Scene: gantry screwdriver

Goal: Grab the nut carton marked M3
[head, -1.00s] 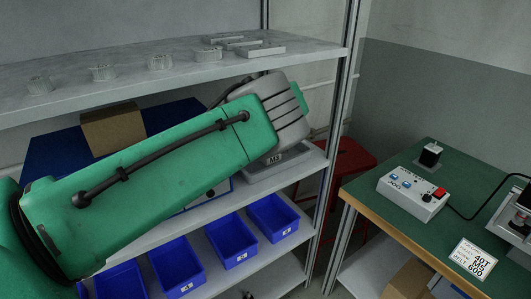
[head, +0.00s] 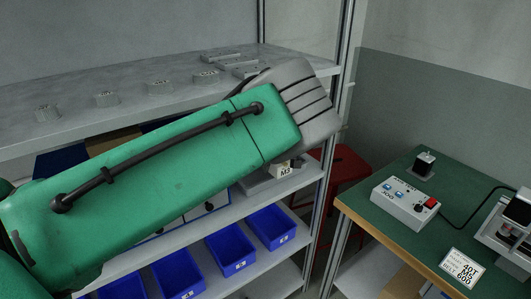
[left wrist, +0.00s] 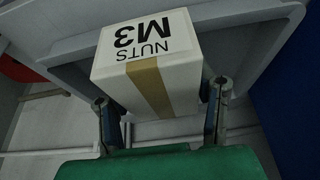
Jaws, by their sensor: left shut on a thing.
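The white nut carton (left wrist: 148,78), marked "NUTS M3" with a tan tape strip, fills the upper middle of the left wrist view, where its print is upside down. My left gripper (left wrist: 161,95) has one finger on each side of it and is shut on it. In the head view my green left arm, with its grey wrist end, crosses the shelf rack and hides the fingers. A small pale patch reading M3 (head: 284,170) shows just below the arm. My right gripper is not in view.
A grey shelf (head: 140,97) with several small grey parts runs above and behind my arm. Blue bins (head: 231,249) line a lower shelf. A rack post (head: 327,160) stands close to the wrist. To the right are a red stool (head: 343,170) and a green-topped bench (head: 395,235) with a control box (head: 404,197).

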